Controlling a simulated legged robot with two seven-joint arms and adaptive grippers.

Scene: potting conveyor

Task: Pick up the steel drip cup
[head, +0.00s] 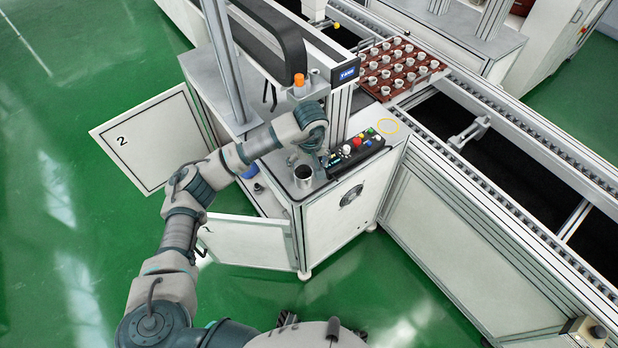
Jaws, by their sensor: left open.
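The steel drip cup (303,175) stands upright on the near corner of the white cabinet's top, its dark open mouth facing up. My left gripper (308,157) is open and points down just behind and above the cup. The cup does not appear to be between its fingers. The fingers are small here and partly blend with the grey wrist, so I cannot tell whether they touch the cup. My right gripper is not in view.
A control box (356,152) with coloured buttons lies right of the cup. A yellow ring (388,126) marks bare cabinet top beyond it. A grey post (222,60) and orange-capped unit (299,85) stand behind. A brown tray (388,82) of small cups sits on the conveyor. Cabinet doors hang open.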

